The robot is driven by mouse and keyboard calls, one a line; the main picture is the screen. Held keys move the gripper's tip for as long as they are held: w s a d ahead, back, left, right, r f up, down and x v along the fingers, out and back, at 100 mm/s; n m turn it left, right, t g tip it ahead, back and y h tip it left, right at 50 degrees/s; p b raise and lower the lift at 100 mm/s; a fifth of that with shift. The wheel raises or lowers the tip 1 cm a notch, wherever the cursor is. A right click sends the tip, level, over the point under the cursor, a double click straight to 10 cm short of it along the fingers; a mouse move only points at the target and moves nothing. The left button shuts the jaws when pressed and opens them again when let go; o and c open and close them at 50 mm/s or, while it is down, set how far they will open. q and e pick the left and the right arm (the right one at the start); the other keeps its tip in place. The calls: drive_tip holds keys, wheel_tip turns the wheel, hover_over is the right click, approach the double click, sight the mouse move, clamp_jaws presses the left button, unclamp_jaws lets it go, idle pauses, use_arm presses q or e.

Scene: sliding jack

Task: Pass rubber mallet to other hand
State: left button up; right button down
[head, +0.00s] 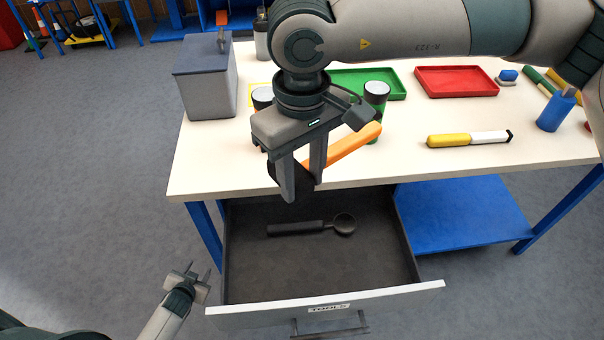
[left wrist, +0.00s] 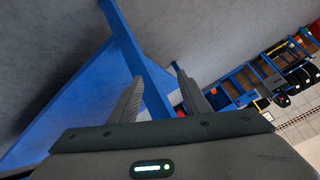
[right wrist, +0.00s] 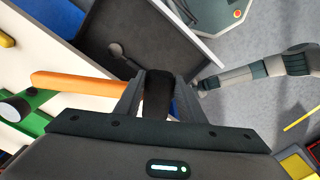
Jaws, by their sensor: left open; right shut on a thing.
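The rubber mallet has an orange handle (head: 352,144) and a black head, which shows between the fingers in the right wrist view (right wrist: 158,95). My right gripper (head: 300,190) is shut on the mallet by its head, above the table's front edge and the open drawer. The handle sticks out to the right in the head view and to the left in the right wrist view (right wrist: 75,82). My left gripper (head: 200,269) is open and empty, low down left of the drawer and well apart from the mallet. Its spread fingers show in the left wrist view (left wrist: 156,74).
The open drawer (head: 250,275) holds a black tool (head: 300,228) with a round end. Floor left of the drawer is clear.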

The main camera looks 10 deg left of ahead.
use_arm(q)
drive_tip(key=s+d+f+g+h, duration=0.2)
drive_tip(key=s+d+f, duration=0.2)
drive_tip(key=s+d, duration=0.5)
drive_tip(key=s+d+f+g+h, duration=0.1)
drive_tip(key=s+d+f, duration=0.4)
drive_tip(key=d, duration=1)
drive_tip(key=s, duration=0.3)
drive_tip(key=shift+s+d+f+g+h, duration=0.25)
drive_tip(key=shift+s+d+g+h, duration=0.15)
use_arm(e)
drive_tip(key=shift+w+d, duration=0.1)
